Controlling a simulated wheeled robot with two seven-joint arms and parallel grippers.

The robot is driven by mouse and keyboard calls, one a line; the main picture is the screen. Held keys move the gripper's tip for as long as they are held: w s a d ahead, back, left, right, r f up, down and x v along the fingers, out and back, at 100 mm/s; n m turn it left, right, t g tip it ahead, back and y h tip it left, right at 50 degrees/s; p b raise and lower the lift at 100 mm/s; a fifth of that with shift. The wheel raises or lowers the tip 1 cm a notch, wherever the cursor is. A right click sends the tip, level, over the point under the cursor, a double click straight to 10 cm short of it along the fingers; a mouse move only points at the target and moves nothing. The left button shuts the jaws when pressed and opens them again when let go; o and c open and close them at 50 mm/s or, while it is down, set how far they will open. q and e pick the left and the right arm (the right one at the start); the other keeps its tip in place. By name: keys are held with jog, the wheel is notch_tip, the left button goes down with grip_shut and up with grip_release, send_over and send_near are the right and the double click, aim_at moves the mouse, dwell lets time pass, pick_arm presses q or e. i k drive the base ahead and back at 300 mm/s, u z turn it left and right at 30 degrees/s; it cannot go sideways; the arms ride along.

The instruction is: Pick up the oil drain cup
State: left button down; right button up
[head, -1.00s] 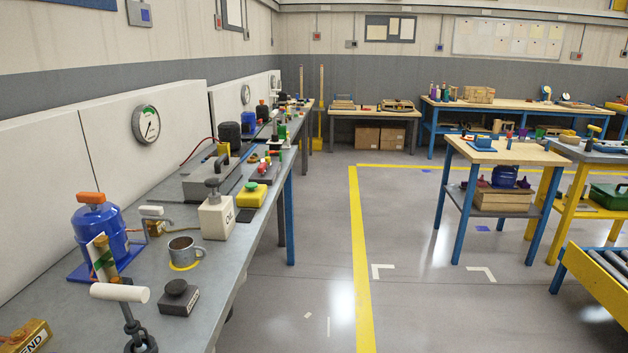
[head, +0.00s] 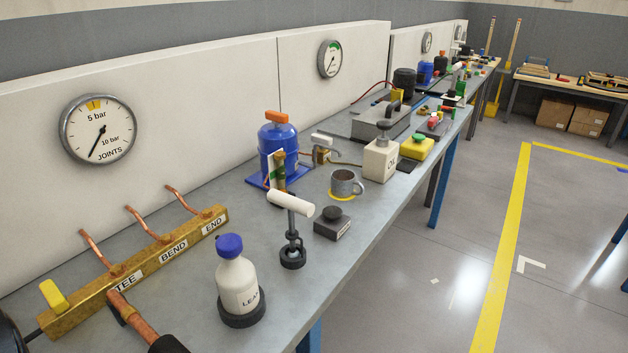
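The oil drain cup appears to be the grey metal mug (head: 343,183) with a side handle. It stands upright on a yellow ring marking (head: 341,197) on the grey workbench (head: 375,229), between the blue tank and the white OIL can. Neither of my grippers is in the head view, and nothing touches the mug.
A blue tank (head: 279,150) stands behind the mug, and the white OIL can (head: 381,160) is to its right. A black block with a knob (head: 332,224), a white-handled tool (head: 291,216) and a LEAK bottle (head: 237,281) stand nearer. Open floor (head: 421,290) lies right of the bench.

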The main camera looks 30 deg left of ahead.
aim_at(348, 186)
jog(key=k, duration=0.5)
jog(key=z, duration=0.95)
jog(key=i, duration=2)
jog(key=u, duration=2.75)
